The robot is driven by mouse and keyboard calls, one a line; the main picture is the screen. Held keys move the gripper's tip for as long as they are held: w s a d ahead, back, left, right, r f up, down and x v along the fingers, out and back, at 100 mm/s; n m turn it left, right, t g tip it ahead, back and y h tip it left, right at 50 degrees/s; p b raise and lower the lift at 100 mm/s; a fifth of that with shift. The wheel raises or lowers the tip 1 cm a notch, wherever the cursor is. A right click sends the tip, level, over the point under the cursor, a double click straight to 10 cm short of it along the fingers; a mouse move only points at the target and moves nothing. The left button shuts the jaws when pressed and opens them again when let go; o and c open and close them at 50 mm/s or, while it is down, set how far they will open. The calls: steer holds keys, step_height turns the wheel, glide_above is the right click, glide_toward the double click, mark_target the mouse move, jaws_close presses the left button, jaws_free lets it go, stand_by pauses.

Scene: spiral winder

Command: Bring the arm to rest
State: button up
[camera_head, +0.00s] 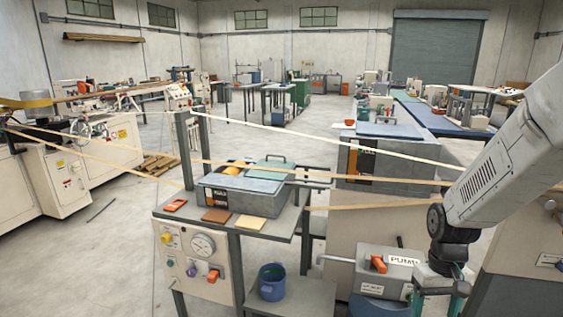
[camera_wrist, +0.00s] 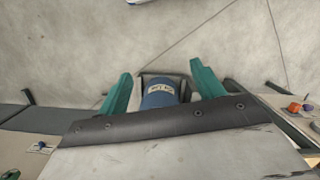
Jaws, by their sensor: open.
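My arm comes in from the right in the head view, with my gripper (camera_head: 433,296) at its end, pointing down in front of a grey box labelled PUMP (camera_head: 345,266). In the wrist view my gripper (camera_wrist: 160,72) shows two teal fingers spread apart. A blue cylinder with a white label (camera_wrist: 159,94) shows between the fingers in the picture; I cannot tell its distance, and the fingers appear apart from it. The fingertips are cut off or small in the head view.
Tan strips (camera_head: 385,177) stretch across the head view close to my arm. A grey stand (camera_head: 270,225) carries a lidded box (camera_head: 240,195), with a blue pot (camera_head: 272,281) on its lower shelf. Cream machines (camera_head: 80,170) stand left. Open floor (camera_head: 125,265) lies between.

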steer(key=s+a+r+t, duration=0.1)
steer(key=s+a+r, duration=0.2)
steer(key=s+r, duration=0.5)
steer(key=s+a+r+t, duration=0.2)
steer(key=s+a+r, duration=0.1)
steer(key=s+r, duration=0.6)
step_height(320, 180, up, 3)
steer(key=shift+a+t, duration=0.3)
steer(key=shift+a, duration=0.1)
